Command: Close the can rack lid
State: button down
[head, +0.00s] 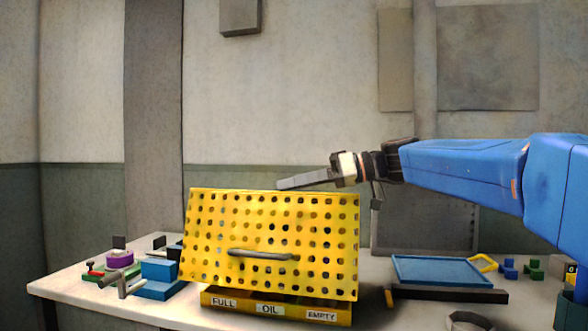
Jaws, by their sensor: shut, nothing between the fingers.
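The can rack's lid (270,225) is a yellow panel full of round holes, with a grey bar handle (260,255) low on its face. The panel faces me and stands tall over the rack; its exact tilt is hard to judge. Below it shows the rack's yellow front (246,306), labelled FULL, OIL and EMPTY. A thin dark gap shows between the lid's lower edge and this front; the inside is mostly hidden. My gripper (282,184) is shut and empty, pointing left at the lid's top edge. I cannot tell whether it touches the lid or is behind it.
A blue tray (435,271) lies right of the rack, with a dark upright panel (440,222) behind it. Small blue and green blocks (522,269) lie farther right. A blue stepped block (158,278) and small fittings (114,274) stand left. Some bare table (395,319) shows in front.

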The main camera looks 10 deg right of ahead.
aim_at(302, 195)
jog(key=f, duration=0.1)
jog(key=s+f+n, duration=0.1)
jog(key=f, duration=0.1)
jog(key=shift+a+n, duration=0.15)
jog(key=shift+n, duration=0.15)
jog(key=shift+s+f+t, duration=0.2)
jog(key=shift+f+t, duration=0.1)
jog(key=shift+f, duration=0.9)
jog(key=shift+a, duration=0.1)
